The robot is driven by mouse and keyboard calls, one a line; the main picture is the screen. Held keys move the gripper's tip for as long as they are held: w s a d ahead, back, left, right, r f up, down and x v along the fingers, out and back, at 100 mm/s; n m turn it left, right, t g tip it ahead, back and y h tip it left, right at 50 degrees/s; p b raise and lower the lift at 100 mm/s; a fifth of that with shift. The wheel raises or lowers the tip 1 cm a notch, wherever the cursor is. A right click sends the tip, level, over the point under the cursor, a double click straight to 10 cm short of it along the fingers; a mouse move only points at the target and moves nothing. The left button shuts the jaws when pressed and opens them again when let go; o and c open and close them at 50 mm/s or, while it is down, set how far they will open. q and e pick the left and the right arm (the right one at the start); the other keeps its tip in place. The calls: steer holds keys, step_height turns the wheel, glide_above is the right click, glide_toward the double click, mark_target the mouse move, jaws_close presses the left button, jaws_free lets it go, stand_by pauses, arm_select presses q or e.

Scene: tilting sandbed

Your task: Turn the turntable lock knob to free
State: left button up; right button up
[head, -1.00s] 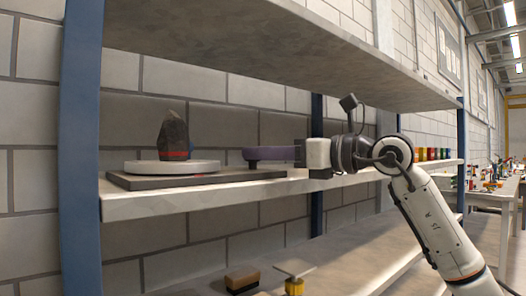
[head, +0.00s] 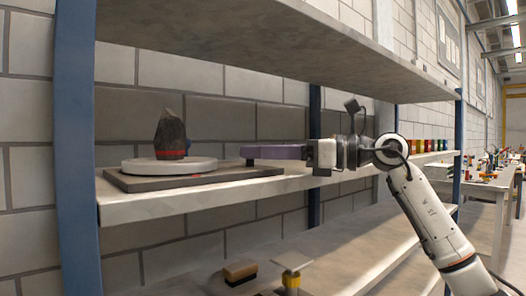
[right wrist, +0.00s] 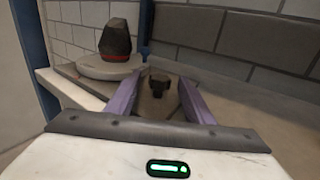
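A small dark lock knob (right wrist: 158,82) stands at the right end of the dark turntable base (head: 220,181). In the head view, the knob (head: 250,162) shows just below my finger tips. The round white turntable (head: 200,165) lies on the base and carries a dark rock with a red band (head: 170,135). My right gripper (head: 247,152) reaches in from the right with purple fingers. In the right wrist view, its fingers (right wrist: 157,90) are open, one on each side of the knob, with gaps visible. I cannot tell their exact depth from it. My left gripper is not in view.
The base rests on a pale shelf (head: 140,212) with another shelf (head: 240,45) close above. A blue post (head: 75,150) stands at the left and a block wall behind. Several colored cups (head: 425,145) stand farther right. A brush-like block (head: 240,270) lies below.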

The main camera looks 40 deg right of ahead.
arm_select(q)
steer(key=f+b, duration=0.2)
steer(key=b, duration=0.1)
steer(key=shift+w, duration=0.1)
arm_select(e)
steer(key=v, duration=1)
steer(key=shift+s, duration=0.15)
steer(key=shift+d, duration=0.15)
